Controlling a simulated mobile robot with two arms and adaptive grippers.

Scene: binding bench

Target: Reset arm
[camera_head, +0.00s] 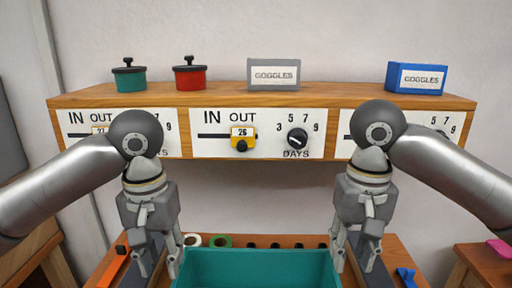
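My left gripper (158,266) hangs pointing down in front of the bench's left part, at the left end of the teal bin (258,268). Its fingers are apart, and I see nothing held between them. My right gripper (354,264) hangs the same way at the bin's right end, its fingers also apart and empty. Both arms come in from the sides and bend down in front of the shelf (300,95). They partly cover the left and right label panels. A dark grey bar shows behind each gripper.
On the shelf stand a teal pot (130,80), a red pot (190,78), a grey goggles box (274,74) and a blue goggles box (416,78). The middle panel has a yellow slider (242,139) and a black dial (297,139). Tape rolls (221,241) lie behind the bin.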

